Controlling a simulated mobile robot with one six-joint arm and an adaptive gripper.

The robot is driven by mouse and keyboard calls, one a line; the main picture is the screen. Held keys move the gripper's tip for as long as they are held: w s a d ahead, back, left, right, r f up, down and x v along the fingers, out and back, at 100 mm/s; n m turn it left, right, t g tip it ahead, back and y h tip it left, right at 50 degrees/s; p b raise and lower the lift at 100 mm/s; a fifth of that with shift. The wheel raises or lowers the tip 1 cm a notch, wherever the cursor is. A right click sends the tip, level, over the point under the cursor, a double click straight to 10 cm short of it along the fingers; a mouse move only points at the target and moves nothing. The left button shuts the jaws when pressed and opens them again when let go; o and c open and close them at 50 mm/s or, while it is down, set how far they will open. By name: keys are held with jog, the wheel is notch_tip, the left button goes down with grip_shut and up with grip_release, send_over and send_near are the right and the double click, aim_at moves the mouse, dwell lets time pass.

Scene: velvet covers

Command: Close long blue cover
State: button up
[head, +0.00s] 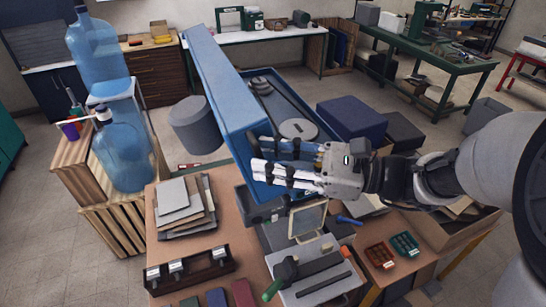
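The long blue cover (212,80) is a long, narrow lid. It stands raised along the left side of a long blue case (318,117). The case is open, and its dark inside shows a round grey disc (299,129) and a long thin part. My gripper (256,157) reaches in from the right over the near end of the case. Its two white and black fingers point left at the near end of the cover and are spread apart, with no object seen between them. I cannot tell whether the fingertips touch the cover. The gripper hides part of the near end of the case.
A workbench (225,254) in front carries grey plates (185,203), a dark rack (190,270) and a grey machine (313,268) with an upright panel. A dark blue box (351,118) stands right of the case. Water bottles (121,155) stand at left.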

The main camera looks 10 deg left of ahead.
jog(key=shift+c, duration=0.5)
grip_shut()
